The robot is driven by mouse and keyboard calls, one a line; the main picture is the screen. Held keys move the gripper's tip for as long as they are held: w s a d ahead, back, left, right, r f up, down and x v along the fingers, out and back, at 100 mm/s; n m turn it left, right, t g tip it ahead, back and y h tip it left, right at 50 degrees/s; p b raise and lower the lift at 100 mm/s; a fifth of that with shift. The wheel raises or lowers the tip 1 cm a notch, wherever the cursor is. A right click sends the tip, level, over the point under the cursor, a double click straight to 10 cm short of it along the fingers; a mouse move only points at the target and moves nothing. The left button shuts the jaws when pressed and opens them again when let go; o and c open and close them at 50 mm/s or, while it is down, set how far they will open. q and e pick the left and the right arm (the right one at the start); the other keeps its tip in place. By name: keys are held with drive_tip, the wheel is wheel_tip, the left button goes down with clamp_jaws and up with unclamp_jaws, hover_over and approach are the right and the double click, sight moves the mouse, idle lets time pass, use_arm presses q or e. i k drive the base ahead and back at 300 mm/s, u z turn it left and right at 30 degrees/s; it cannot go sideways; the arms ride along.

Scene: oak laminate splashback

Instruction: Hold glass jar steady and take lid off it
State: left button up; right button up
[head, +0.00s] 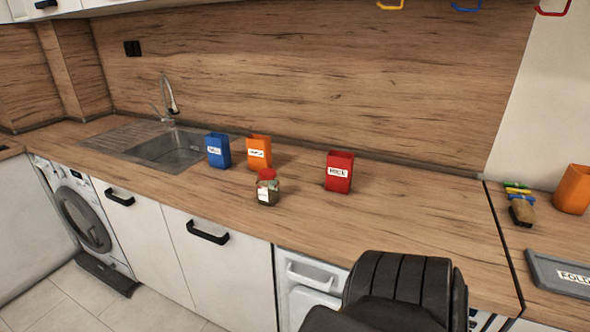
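The glass jar (268,193) stands upright on the wooden counter, left of the middle in the head view. It has a pale label on its front, and its contents are too small to tell. The red lid (267,174) sits on top of the jar. Neither of my grippers is in view. A black padded part at the bottom, right of the middle, looks like one of my own arm links; no gripper fingers show on it, and it is well apart from the jar.
Behind the jar stand a blue container (218,151) and an orange container (258,152); a red container (339,172) stands to its right. A sink (177,150) with a tap lies left. The counter (410,215) is clear around the jar's front and right. A grey tray (560,274) lies far right.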

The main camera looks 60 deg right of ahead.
sight(268, 192)
drive_tip(key=z, duration=1)
